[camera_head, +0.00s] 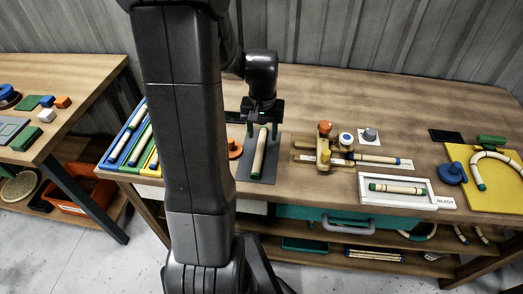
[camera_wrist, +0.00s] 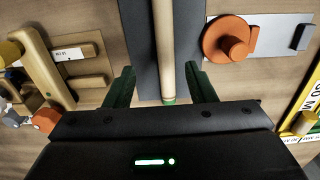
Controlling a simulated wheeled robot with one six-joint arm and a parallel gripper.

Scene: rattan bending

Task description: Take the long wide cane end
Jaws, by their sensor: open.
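A pale cane piece (camera_head: 259,155) with green ends lies lengthwise on a dark grey mat (camera_head: 247,163) near the middle of the bench. In the wrist view the cane (camera_wrist: 164,50) runs straight up the picture, its green end closest to my gripper body. My gripper (camera_head: 262,129) is open over the far end of the cane and points down. In the wrist view my gripper (camera_wrist: 162,78) has one green finger on each side of the cane, with a visible gap on both sides. I cannot tell the fingertips' height above the mat.
An orange round knob (camera_wrist: 234,42) sits on a grey plate close beside the mat. A wooden clamp jig (camera_head: 325,150) holding a cane is right of the mat. A white READY tray (camera_head: 447,202) and a yellow board (camera_head: 485,200) stand farther right. Coloured cane trays (camera_head: 117,152) are left.

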